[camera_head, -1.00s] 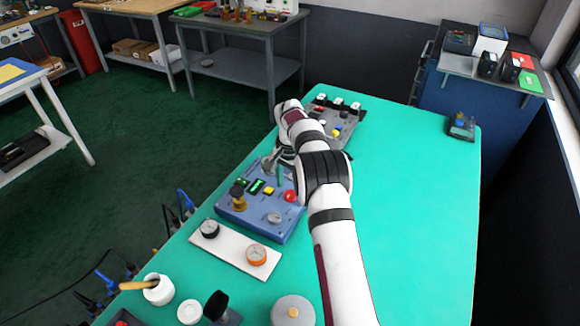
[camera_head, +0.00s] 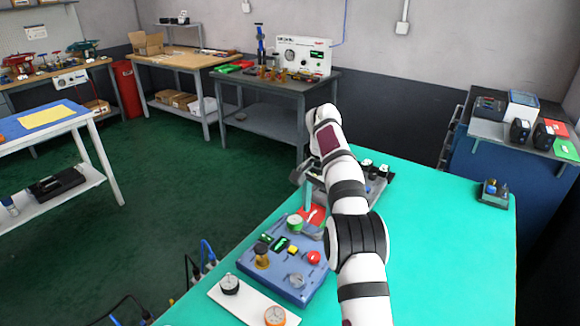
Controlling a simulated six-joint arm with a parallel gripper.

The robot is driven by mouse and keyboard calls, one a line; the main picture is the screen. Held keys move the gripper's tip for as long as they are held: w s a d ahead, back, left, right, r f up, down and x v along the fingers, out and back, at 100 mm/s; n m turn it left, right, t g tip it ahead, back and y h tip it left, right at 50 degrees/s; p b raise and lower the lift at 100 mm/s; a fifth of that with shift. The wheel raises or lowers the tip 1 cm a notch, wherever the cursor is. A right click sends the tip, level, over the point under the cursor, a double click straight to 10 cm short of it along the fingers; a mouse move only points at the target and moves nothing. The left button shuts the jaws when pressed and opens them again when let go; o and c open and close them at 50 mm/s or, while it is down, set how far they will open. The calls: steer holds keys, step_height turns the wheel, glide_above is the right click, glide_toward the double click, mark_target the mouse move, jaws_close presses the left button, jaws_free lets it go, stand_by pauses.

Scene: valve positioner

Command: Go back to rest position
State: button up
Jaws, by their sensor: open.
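My white arm reaches up from the bottom right over the green-topped table (camera_head: 432,245). My gripper (camera_head: 307,197) is above the far side of the blue positioner panel (camera_head: 262,272), partly hidden by my own wrist. It is open, and I see nothing held in it. The panel bears a brass-coloured knob (camera_head: 262,257), a red button (camera_head: 313,257), a yellow button (camera_head: 293,250), a dark green display and a grey dial (camera_head: 296,280). A round green-topped part (camera_head: 295,222) shows at its far edge, near a red patch (camera_head: 314,213).
A white plate (camera_head: 250,302) with a black gauge (camera_head: 229,284) and an orange gauge (camera_head: 274,316) lies in front of the panel. A grey unit with white-topped parts (camera_head: 376,182) stands behind my arm. A small dark holder (camera_head: 494,193) sits at the far right.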

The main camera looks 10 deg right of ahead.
steer(key=s+a+r+n, duration=0.25)
steer(key=s+r, duration=0.25)
steer(key=s, duration=0.3)
steer(key=s+a+r+n, duration=0.1)
steer(key=s+a+r, duration=0.3)
steer(key=s, duration=0.5)
steer(key=s+a+f, duration=0.1)
steer(key=s+f, duration=0.1)
steer(key=s, duration=0.6)
steer(key=s+a+f+n+y, duration=0.1)
steer(key=s+a+f, duration=0.1)
steer(key=s, duration=0.6)
steer(key=s+a+f+n, duration=0.1)
steer(key=s+a+f, duration=0.1)
steer(key=s, duration=0.6)
steer(key=shift+s+f+y, duration=0.2)
steer(key=shift+f+y, duration=0.2)
steer(key=shift+f, duration=0.45)
